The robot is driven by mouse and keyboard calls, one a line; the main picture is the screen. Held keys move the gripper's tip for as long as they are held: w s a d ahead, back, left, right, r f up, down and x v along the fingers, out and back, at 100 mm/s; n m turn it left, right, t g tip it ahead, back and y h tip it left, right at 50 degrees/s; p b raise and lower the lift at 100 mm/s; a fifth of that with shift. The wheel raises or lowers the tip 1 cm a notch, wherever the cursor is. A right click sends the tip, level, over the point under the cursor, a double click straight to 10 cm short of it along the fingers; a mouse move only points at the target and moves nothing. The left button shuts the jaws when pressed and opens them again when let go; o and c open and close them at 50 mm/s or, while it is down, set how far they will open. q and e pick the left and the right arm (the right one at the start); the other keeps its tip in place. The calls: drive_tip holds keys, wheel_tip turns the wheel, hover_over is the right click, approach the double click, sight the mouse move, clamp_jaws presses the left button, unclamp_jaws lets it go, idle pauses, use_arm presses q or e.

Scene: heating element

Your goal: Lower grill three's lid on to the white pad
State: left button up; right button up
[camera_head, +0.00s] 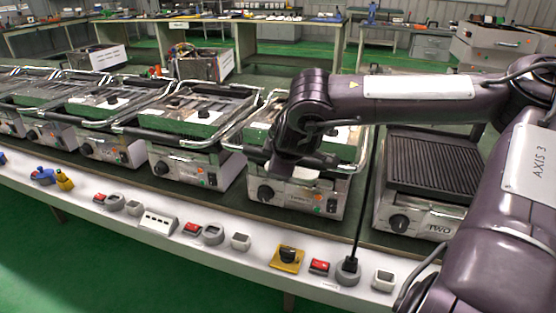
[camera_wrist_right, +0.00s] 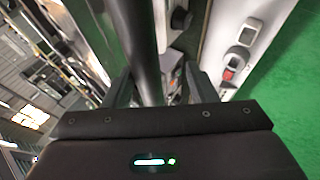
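Grill three, which I take to be the steel grill (camera_head: 330,203) just left of the ribbed grill marked TWO, stands on the bench; its own label is too small to read. Its lid (camera_head: 347,150) is low over the body, with a black front handle bar (camera_head: 330,163). My right gripper (camera_head: 285,168) is at the left part of that bar, partly hidden by my own wrist. In the right wrist view a dark bar (camera_wrist_right: 139,45) runs between the fingers of my right gripper (camera_wrist_right: 160,85), with a gap beside the right finger. My left gripper is out of view.
Grill TWO (camera_head: 432,165) shows its bare ribbed plate at the right. Several lidded grills (camera_head: 180,130) line the bench to the left. A white front ledge (camera_head: 215,256) carries switches, knobs and a yellow switch box (camera_head: 288,259). Green floor lies in front.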

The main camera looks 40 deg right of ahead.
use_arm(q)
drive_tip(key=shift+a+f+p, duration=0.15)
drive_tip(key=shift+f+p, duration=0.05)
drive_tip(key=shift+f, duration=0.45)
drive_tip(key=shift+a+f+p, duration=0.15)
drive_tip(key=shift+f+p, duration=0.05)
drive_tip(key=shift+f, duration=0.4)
use_arm(e)
drive_tip(key=v, duration=0.7)
drive_tip(key=shift+s+r, duration=0.15)
drive_tip(key=shift+s, duration=0.05)
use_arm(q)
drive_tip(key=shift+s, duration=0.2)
use_arm(e)
drive_tip(key=shift+a, duration=0.1)
